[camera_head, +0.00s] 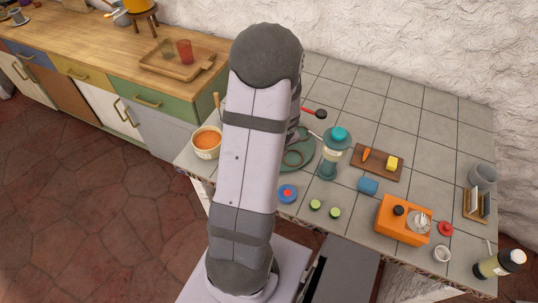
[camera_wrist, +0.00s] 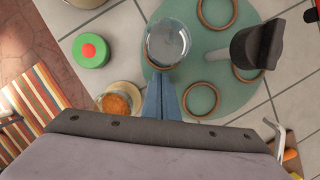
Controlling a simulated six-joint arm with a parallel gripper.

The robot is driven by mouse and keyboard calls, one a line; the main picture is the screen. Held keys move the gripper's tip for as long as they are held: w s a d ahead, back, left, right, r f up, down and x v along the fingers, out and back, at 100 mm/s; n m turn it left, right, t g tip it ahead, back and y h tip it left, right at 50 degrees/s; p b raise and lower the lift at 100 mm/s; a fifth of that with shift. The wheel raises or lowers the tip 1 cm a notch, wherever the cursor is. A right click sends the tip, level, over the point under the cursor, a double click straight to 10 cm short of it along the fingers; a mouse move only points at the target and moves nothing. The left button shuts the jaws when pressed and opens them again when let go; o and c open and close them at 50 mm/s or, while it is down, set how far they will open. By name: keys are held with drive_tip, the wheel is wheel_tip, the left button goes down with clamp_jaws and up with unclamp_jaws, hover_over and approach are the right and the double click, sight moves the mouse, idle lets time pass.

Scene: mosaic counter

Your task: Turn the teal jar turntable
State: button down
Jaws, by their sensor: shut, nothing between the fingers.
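The turntable is a flat teal disc (camera_wrist: 220,55) on the grey tiles in the wrist view, with several tan rings on it. In the head view only part of the disc (camera_head: 309,152) shows, beside my arm. A round clear glass jar (camera_wrist: 167,42) stands on the disc in the wrist view. A dark upright piece (camera_wrist: 258,45) stands at the disc's right side. My gripper (camera_wrist: 168,78) is shut and empty, its blue fingers over the disc's lower left edge, close to the glass jar. I cannot tell whether they touch anything. My arm hides the gripper in the head view.
A glass jar with a teal lid (camera_head: 334,152) stands right of the disc. A bowl with orange contents (camera_head: 206,142) is left of my arm. A wooden board (camera_head: 377,161) and an orange appliance (camera_head: 402,220) stand farther right. A green round item (camera_wrist: 91,50) lies left in the wrist view.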

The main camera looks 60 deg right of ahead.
drive_tip(key=shift+w+m+g+h+p, duration=0.2)
drive_tip(key=shift+w+m+p, duration=0.15)
drive_tip(key=shift+m, duration=0.4)
drive_tip(key=shift+w+m+g+h+p, duration=0.1)
drive_tip(key=shift+w+m+g+p, duration=0.2)
drive_tip(key=shift+m, duration=0.45)
drive_tip(key=shift+w+p, duration=0.35)
drive_tip(key=shift+w+d+r+p, duration=0.1)
drive_tip(key=shift+w+d+p, duration=0.15)
drive_tip(key=shift+w+p, duration=0.4)
drive_tip(key=shift+w+d+p, duration=0.25)
drive_tip(key=shift+w+p, duration=0.2)
drive_tip(key=shift+w+d+p, duration=0.2)
drive_tip(key=shift+w+p, duration=0.25)
drive_tip(key=shift+w+d+p, duration=0.5)
drive_tip(key=shift+w+p, duration=0.15)
drive_tip(key=shift+p, duration=0.2)
drive_tip(key=shift+w+d+p, duration=0.6)
drive_tip(key=shift+d+p, duration=0.05)
drive_tip(key=shift+p, duration=0.3)
drive_tip(key=shift+w+d, duration=0.1)
drive_tip(key=shift+d, duration=0.05)
drive_tip(key=v, duration=0.7)
